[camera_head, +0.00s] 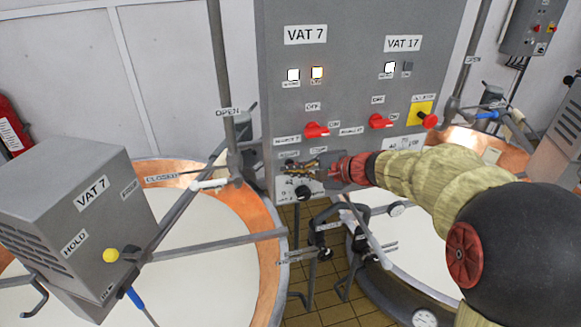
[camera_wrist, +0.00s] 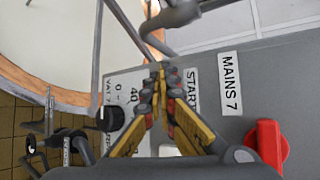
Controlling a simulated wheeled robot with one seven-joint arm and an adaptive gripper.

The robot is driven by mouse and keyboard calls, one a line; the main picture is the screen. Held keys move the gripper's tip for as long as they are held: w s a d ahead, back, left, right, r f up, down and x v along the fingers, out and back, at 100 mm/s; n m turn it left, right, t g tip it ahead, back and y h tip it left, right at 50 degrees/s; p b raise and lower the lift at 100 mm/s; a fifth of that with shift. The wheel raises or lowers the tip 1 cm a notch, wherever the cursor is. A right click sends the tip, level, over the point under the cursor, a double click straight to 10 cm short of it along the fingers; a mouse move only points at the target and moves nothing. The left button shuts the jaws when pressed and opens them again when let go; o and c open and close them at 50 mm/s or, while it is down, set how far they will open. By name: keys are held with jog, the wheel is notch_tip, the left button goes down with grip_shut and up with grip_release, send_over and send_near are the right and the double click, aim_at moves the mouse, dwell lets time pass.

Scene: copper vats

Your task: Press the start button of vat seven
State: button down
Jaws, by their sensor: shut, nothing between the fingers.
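The grey control panel (camera_head: 345,70) carries a VAT 7 sign (camera_head: 306,34) with two lit square lamps below it. My gripper (camera_head: 290,168) is at the panel's lower left, below the red vat 7 mains switch (camera_head: 317,130). In the wrist view my gripper (camera_wrist: 160,70) has its yellow and grey fingers shut together at the tips, with nothing held. A START label (camera_wrist: 191,90) is just right of the fingertips. The start button itself is not clearly visible; the fingers cover that area. I cannot tell whether the tips touch the panel.
A black knob (camera_head: 302,192) on a white scale plate sits just below my gripper. The red MAINS 7 switch (camera_wrist: 266,145) is at the lower right of the wrist view. Pipes and valves (camera_head: 325,230) crowd the space below.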

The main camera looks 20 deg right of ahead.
dwell(0.6)
jog(key=shift+s+b, duration=0.55)
jog(key=shift+s, duration=0.25)
jog(key=s+b, duration=0.1)
jog(key=s, duration=0.4)
jog(key=shift+b, duration=0.4)
